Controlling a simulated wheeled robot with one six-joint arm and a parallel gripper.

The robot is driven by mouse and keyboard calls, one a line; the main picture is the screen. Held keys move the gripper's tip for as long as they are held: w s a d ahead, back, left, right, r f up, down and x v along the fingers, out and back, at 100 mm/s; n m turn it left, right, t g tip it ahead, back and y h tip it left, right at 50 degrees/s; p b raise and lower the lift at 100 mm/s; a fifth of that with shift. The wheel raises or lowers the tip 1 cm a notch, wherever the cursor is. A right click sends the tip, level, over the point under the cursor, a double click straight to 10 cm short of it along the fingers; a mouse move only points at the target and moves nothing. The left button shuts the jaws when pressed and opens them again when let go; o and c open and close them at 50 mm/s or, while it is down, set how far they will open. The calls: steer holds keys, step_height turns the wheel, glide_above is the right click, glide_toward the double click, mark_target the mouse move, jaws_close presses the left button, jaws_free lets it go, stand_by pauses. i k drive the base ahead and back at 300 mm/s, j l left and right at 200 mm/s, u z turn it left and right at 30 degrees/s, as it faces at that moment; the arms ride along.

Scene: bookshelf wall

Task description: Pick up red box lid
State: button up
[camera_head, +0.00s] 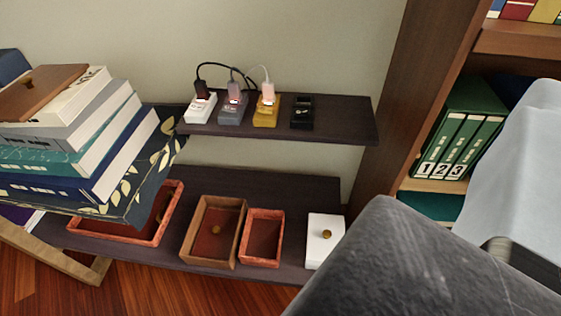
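Several boxes stand in a row on the lower dark shelf. A dark red panel with a brass knob (214,243) lies inside a brown open box (189,231); it looks like a red lid. To its right is a small open red box (263,240), which shows no knob. To its left is a wider red tray-like box (90,235), partly hidden under a book stack; a small brass-coloured knob shows inside it. A white box or lid with a brass knob (325,253) is at the right end. My gripper is not recognisable in the picture.
A tall book stack (75,145) overhangs the shelf at the left, with a brown knobbed lid (45,90) on top. An upper shelf (345,120) holds several small plugged-in devices. A large dark grey rounded shape (420,265) blocks the lower right. A wooden bookcase (425,85) stands at the right.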

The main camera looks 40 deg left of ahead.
mark_target(217, 231)
steer(key=u, duration=0.9)
steer(key=k+l+u, duration=0.2)
steer(key=u, duration=0.15)
steer(key=k+l+u, duration=0.1)
steer(key=k+u, duration=0.3)
steer(key=l, duration=0.65)
steer(key=k, duration=0.05)
